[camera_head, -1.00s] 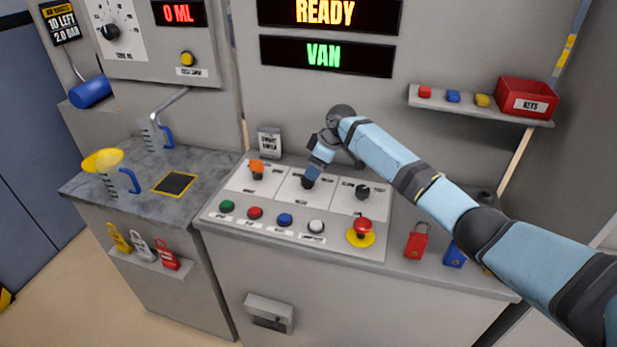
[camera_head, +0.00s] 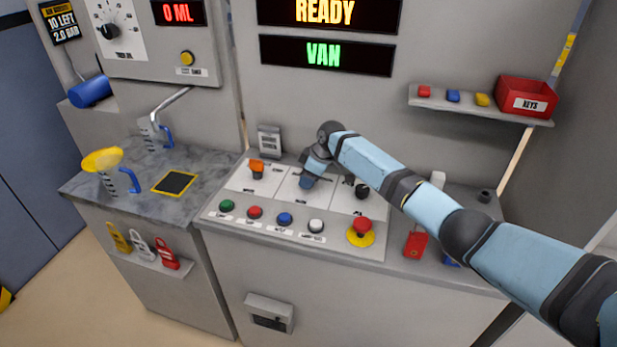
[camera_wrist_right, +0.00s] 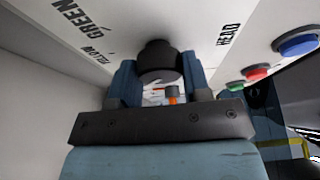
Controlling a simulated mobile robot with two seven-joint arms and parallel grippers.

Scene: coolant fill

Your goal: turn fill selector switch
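The sloped control panel (camera_head: 290,248) has three selector positions in a row: an orange-handled one (camera_head: 257,168) at left, a middle one, and a black knob (camera_head: 362,190) at right. My right gripper (camera_head: 307,182) points down at the middle selector and hides its knob in the head view. In the right wrist view, a black round knob (camera_wrist_right: 160,62) sits between the two blue fingers of my right gripper (camera_wrist_right: 162,80), which appear to touch both its sides. Labels GREEN, YELLOW and HEAD show around it. The knob's pointer direction is hidden. My left gripper is not in view.
Green, red, blue and white buttons (camera_head: 285,219) and a red emergency stop (camera_head: 362,227) line the panel front. Displays (camera_head: 324,55) read READY and VAN. A shelf (camera_head: 450,108) with a red KEYS box (camera_head: 527,95) is at right. Padlocks (camera_head: 415,244) sit below my right arm.

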